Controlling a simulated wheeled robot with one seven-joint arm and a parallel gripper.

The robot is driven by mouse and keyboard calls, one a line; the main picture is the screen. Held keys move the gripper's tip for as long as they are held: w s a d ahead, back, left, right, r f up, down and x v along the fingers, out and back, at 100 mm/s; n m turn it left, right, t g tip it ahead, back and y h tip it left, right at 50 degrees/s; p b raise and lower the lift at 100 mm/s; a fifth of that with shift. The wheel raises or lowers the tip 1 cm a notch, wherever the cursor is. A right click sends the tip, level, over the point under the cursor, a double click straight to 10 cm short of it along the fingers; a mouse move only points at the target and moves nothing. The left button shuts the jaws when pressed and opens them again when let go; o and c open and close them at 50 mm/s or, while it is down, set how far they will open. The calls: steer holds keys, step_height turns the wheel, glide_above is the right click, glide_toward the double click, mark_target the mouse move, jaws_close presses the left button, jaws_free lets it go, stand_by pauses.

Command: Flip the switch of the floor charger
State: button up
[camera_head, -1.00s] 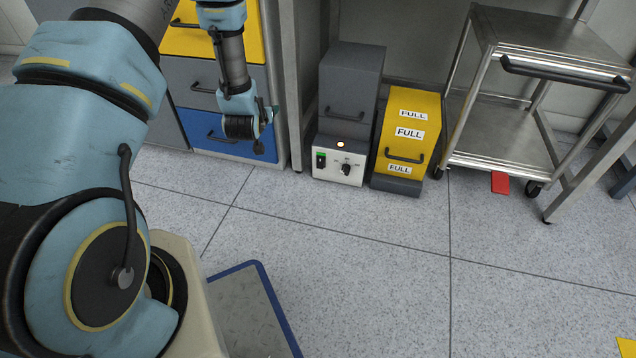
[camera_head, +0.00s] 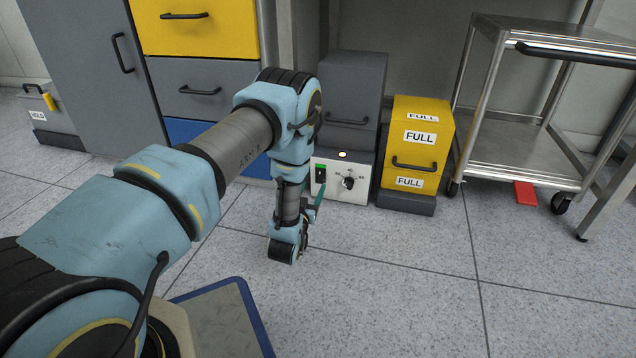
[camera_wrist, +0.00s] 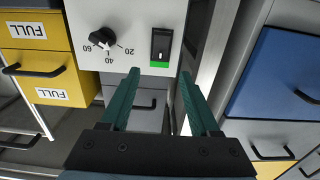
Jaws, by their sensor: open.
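The floor charger is a dark grey box with a white front panel (camera_head: 332,192). Its panel carries a black rocker switch (camera_head: 320,174) with a green part, a black dial knob (camera_head: 348,183) and a lit orange lamp (camera_head: 343,155). In the upside-down wrist view, the switch (camera_wrist: 161,44) and the numbered knob (camera_wrist: 103,39) show clearly. My gripper (camera_wrist: 159,74) is open and empty, its two green fingers pointing at the panel with the switch between their lines. In the head view my gripper (camera_head: 317,196) is low in front of the charger; contact cannot be told.
A yellow box (camera_head: 413,140) labelled FULL stands right of the charger. A metal trolley (camera_head: 500,158) is further right, with a red piece (camera_head: 525,193) on the floor. A drawer cabinet (camera_head: 205,90) stands to the left. The floor (camera_head: 400,280) in front is clear.

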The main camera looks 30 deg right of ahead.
mark_target(320, 172)
steer(key=b+x, duration=0.3)
steer(key=x, duration=0.3)
steer(key=shift+f, duration=0.15)
steer(key=shift+x, duration=0.75)
steer(key=shift+c, duration=0.2)
jaws_close()
